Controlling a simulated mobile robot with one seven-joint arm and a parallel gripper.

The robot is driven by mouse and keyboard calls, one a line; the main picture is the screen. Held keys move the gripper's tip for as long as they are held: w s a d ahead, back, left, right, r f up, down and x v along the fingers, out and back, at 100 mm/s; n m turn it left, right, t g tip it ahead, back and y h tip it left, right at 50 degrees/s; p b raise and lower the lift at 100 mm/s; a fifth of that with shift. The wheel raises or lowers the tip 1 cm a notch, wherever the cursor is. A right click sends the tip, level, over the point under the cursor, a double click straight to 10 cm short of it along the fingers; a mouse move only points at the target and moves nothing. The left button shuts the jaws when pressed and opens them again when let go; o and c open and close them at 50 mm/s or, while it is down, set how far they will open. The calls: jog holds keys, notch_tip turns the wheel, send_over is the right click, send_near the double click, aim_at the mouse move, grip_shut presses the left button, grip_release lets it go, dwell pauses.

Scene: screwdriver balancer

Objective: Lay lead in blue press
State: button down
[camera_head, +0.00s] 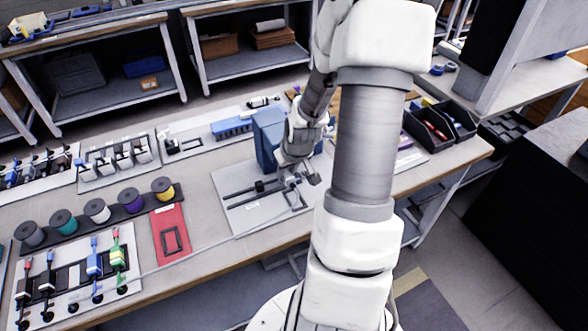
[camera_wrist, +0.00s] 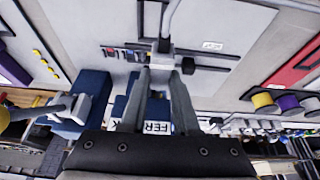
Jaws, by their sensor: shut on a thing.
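The blue press (camera_head: 268,135) stands at the back of a light grey plate (camera_head: 232,178) in mid-bench, partly hidden by my arm. My gripper (camera_head: 293,180) is low over the right part of this plate. In the wrist view my gripper (camera_wrist: 162,72) is shut on the pale end of the lead (camera_wrist: 159,59), at its fingertips. The grey lead (camera_head: 215,242) trails from there across the bench to the left. Blue press parts (camera_wrist: 92,88) show left of and behind the fingers in the wrist view. Whether the lead's end touches the press cannot be told.
A red tray (camera_head: 171,236) and a row of coloured spools (camera_head: 97,211) are to the left. A rack with several coloured tools (camera_head: 94,262) is at front left. Black bins (camera_head: 428,130) stand at the right.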

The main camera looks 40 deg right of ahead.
jog(key=f+b, duration=0.2)
jog(key=d+f+b, duration=0.1)
jog(key=f+b, duration=0.1)
jog(key=f, duration=0.1)
jog(key=s+f+b, duration=0.1)
jog(key=f+b, duration=0.1)
jog(key=shift+d+f+b, duration=0.3)
jog(key=shift+d, duration=0.1)
jog(key=shift+f+b, duration=0.45)
jog(key=shift+f, duration=0.15)
dwell(0.7)
jog(key=c, duration=0.6)
grip_release()
jog(key=shift+r, duration=0.1)
jog(key=p+v, duration=0.9)
jog(key=v, duration=0.8)
jog(key=shift+s+a, duration=0.1)
jog(key=shift+s, duration=0.05)
